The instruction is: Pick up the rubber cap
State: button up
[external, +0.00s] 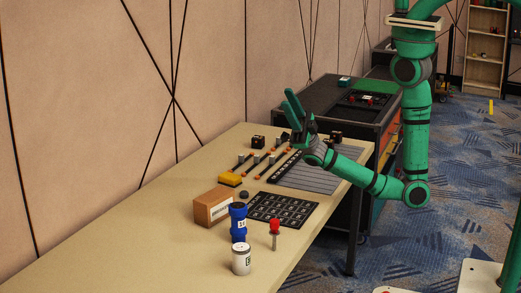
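A small dark round piece (244,195), which looks like the rubber cap, lies on the beige table near the cardboard box and the black grid mat. It is too small to make out in detail. My gripper (288,98) is above the far part of the table, beyond the dark piece and to its right. Its two green fingers point up and to the left, with a gap between their tips. Nothing shows between them.
Tools lie farther back. The table's (130,255) near left part is clear.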

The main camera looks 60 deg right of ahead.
jog(key=s+a+n+g+h, duration=0.25)
jog(key=a+n+g, duration=0.45)
jog(key=n+g, duration=0.6)
jog(key=s+a+f+n+g+h, duration=0.2)
jog(key=a+f+n+g+h, duration=0.15)
jog(key=g+h, duration=0.2)
jog(key=n+t+h, duration=0.2)
jog(key=t+h, duration=0.9)
jog(key=h, duration=0.9)
send_over(244, 192)
notch_tip(244, 192, down, 24)
notch_tip(244, 192, down, 10)
jog(key=shift+d+f, duration=0.1)
